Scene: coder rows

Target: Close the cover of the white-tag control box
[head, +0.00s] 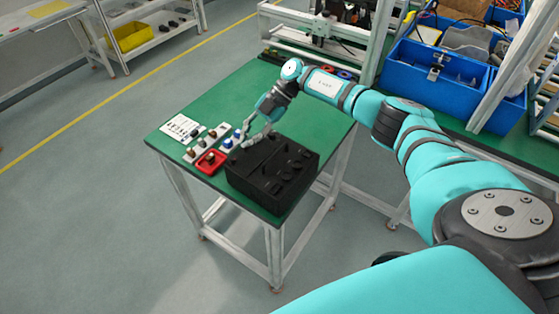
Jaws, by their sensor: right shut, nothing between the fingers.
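A black control box (300,178) with recessed parts and small knobs on top sits on the green table (310,115). A white tag cannot be made out on it, and its cover's state is too small to tell. My right gripper (248,137) reaches in from the right. Its fingers are shut and empty and point down at the box's back left edge. Whether they touch the box cannot be told. My left gripper is not in view.
Left of the box are a red tray (210,161), a white strip with small parts (207,143), blue-and-white items (229,142) and a printed sheet (182,128). Blue bins (435,78) stand at the back right. The table's right back area is bare beneath my arm.

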